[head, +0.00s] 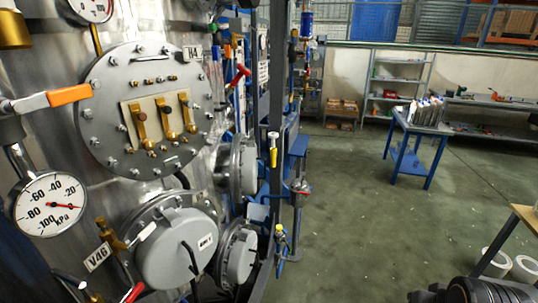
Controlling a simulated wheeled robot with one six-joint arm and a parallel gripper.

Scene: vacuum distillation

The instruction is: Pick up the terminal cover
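I cannot tell for sure which part is the terminal cover. A round light-grey cover (178,250) with a small white label sits on a bolted flange at the lower left of the head view, and dark cables pass in front of it. Above it, a large round bolted plate (104,82) carries a panel with brass terminals (164,117), which are exposed. Two more grey round caps show to the right, an upper one (247,166) and a lower one (240,257).
A pressure gauge (48,204), an orange-handled valve (68,95) and a V46 tag (98,257) crowd the vessel's left side. Blue frame posts with valves (273,150) stand right of the vessel. The green floor (365,235) is open towards a blue table (424,131) and shelves (398,80).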

